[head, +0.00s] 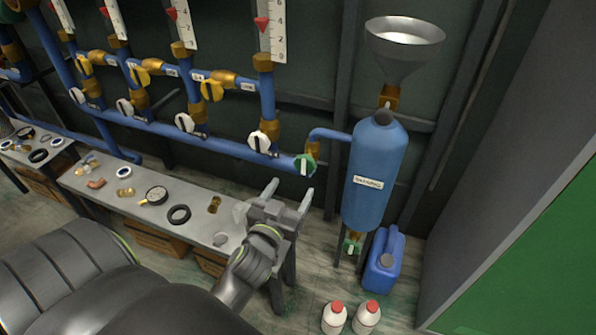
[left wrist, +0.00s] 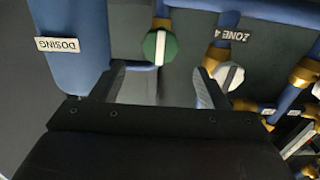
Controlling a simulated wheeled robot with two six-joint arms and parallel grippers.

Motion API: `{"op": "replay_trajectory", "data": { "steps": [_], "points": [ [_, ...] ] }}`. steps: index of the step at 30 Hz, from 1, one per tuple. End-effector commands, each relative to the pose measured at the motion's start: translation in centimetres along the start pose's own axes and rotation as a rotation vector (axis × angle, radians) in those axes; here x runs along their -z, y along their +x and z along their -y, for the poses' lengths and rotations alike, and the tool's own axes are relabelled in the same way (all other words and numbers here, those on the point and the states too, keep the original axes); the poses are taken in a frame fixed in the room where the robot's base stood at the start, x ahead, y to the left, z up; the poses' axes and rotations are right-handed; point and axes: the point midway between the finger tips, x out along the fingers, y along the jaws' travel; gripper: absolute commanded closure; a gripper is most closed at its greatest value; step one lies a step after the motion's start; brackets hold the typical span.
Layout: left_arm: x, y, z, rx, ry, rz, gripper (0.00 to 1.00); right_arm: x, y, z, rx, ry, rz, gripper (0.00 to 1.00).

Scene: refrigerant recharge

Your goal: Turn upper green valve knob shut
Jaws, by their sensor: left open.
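The upper green valve knob (head: 304,164) sits where the blue pipe meets the branch to the blue dosing tank (head: 376,170). It has a white bar across its face. In the left wrist view the knob (left wrist: 160,47) is ahead of my left gripper, between the lines of its two fingers, with the white bar running along the picture's vertical. My left gripper (head: 289,190) is open and empty, below and a little left of the knob in the head view, apart from it. Its fingers also show in the left wrist view (left wrist: 160,88). My right gripper is not in view.
A white knob (head: 259,141) is close left of the green one; it also shows in the left wrist view (left wrist: 230,75). A lower green knob (head: 352,246) is under the tank. A bench (head: 190,218) with loose parts, a blue canister (head: 384,262) and two white bottles (head: 366,316) are nearby.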

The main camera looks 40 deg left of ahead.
Motion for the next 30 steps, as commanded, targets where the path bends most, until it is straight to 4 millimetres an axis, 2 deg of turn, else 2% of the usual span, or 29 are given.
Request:
{"op": "replay_trajectory", "data": {
  "steps": [19,27,30],
  "points": [
    [0.0,7.9,0.0,0.0,0.003,0.0,0.31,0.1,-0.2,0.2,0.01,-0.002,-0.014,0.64],
    [0.0,7.7,0.0,0.0,0.001,0.002,0.65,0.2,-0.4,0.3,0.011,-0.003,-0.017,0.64],
    [0.0,7.7,0.0,0.0,0.001,0.001,0.75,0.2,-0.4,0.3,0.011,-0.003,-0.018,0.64]
  ]
}}
